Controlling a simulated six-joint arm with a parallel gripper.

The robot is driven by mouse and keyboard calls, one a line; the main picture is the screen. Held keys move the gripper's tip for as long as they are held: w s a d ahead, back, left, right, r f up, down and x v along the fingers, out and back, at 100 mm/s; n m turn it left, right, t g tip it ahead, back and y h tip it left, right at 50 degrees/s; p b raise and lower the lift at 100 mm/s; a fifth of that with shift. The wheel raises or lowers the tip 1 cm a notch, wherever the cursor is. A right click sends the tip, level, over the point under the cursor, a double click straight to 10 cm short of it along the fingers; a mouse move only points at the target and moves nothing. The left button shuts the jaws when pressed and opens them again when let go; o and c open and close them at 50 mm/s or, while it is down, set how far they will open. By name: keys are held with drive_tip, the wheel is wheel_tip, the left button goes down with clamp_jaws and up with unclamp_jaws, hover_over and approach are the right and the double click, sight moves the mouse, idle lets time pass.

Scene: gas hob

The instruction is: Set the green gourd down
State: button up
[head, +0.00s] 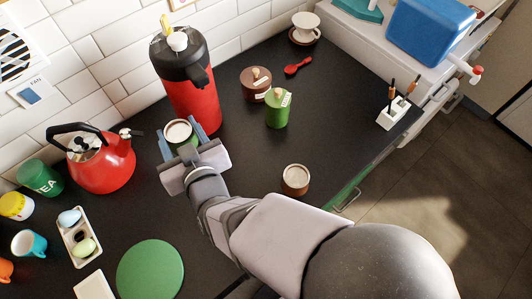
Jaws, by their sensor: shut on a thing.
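The green gourd (178,134), a small cup with a pale top, is between the blue fingers of my gripper (182,137). My gripper is shut on it, and the gripper body hides its lower front. It is upright or nearly so, in front of the red pump flask (194,99). I cannot tell whether its base touches the dark counter (235,155). A similar brown gourd (295,181) with a pale top stands on the counter to the right of my arm.
A red kettle (104,168) stands left of my gripper. A green canister (277,111) and a brown canister (256,84) stand to the right of the flask, with a red spoon (297,66) behind. A green round board (150,269) lies at the front. The counter between gripper and canisters is clear.

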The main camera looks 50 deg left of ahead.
drive_tip(key=w+d+r+m+t+h, duration=0.1)
drive_tip(key=w+d+m+t+h, duration=0.2)
drive_tip(key=w+d+m+t, duration=0.35)
drive_tip(key=w+d+m+t+h, duration=0.3)
drive_tip(key=w+d, duration=0.1)
drive_tip(key=w, duration=0.6)
drive_tip(key=shift+s+f, duration=0.2)
drive_tip(key=shift+f, duration=4.7)
drive_tip(key=shift+d+f, duration=0.1)
drive_tip(key=shift+f, duration=0.1)
drive_tip(key=o, duration=1.2)
drive_tip(key=shift+r, duration=0.1)
